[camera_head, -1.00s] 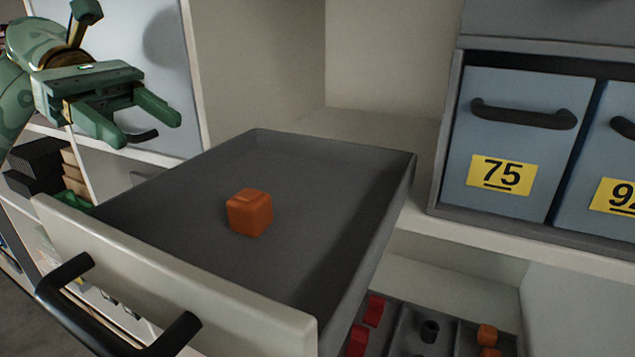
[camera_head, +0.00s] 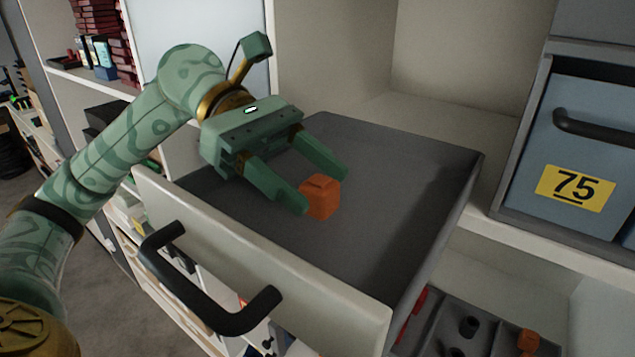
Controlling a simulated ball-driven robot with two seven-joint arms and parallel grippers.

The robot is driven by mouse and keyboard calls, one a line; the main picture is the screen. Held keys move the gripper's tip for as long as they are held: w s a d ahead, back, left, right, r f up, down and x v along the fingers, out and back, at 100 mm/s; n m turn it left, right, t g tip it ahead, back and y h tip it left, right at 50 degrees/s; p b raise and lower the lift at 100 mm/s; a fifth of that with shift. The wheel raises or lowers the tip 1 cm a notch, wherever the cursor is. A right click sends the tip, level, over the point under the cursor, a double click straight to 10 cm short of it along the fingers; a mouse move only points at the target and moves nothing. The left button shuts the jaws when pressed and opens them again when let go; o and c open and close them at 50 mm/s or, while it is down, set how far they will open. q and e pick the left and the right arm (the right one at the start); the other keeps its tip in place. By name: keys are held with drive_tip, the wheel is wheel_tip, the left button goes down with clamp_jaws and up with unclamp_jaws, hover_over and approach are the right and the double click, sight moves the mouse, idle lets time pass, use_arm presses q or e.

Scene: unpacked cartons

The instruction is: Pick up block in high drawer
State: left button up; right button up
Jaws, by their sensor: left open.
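An orange block (camera_head: 321,200) rests on the floor of the pulled-out grey drawer (camera_head: 405,170). The drawer has a pale front panel with a black handle (camera_head: 215,308). My left gripper (camera_head: 322,192) is open and empty. Its two green fingers reach over the drawer, with the fingertips close to the block's left and upper sides. The near fingertip overlaps the block's left edge in the picture; I cannot tell whether it touches. My right gripper is not in view.
A blue bin with a yellow 75 label (camera_head: 574,187) stands in the shelf at right. A lower tray (camera_head: 450,322) with small parts sits below the drawer. The drawer's side walls and front panel rise around the block. Shelves with boxes (camera_head: 103,45) are at back left.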

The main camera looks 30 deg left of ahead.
use_arm(q)
drive_tip(key=shift+d+f, duration=0.1)
drive_tip(key=shift+d, duration=0.45)
drive_tip(key=shift+w+d+f, duration=0.1)
drive_tip(key=shift+d+f, duration=0.05)
drive_tip(key=shift+d, duration=0.05)
drive_tip(key=shift+a, duration=0.1)
drive_tip(key=c, duration=1)
drive_tip(key=shift+c, duration=0.2)
